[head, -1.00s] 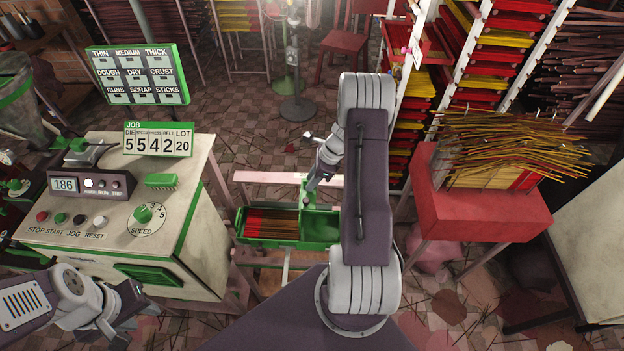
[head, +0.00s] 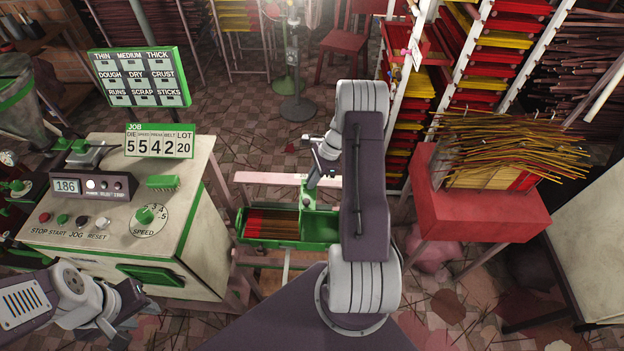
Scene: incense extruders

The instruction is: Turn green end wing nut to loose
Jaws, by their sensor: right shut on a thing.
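A green tray (head: 271,241) of red and brown sticks lies on a pale wooden stand, with a green end block (head: 320,228) at its right. A small green upright (head: 308,202) rises from that block. My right gripper (head: 311,186) points down at the top of this upright and is shut there. The wing nut itself is too small and too covered by the gripper to make out. My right forearm covers the right side of the block. My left gripper (head: 122,306) is at the lower left, away from the tray; its jaws cannot be made out.
A cream control cabinet (head: 110,220) with a green-edged sign (head: 138,77) stands to the left. A red table (head: 483,212) with sticks and racks of red and yellow trays (head: 500,40) stand to the right. Floor is open behind the stand.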

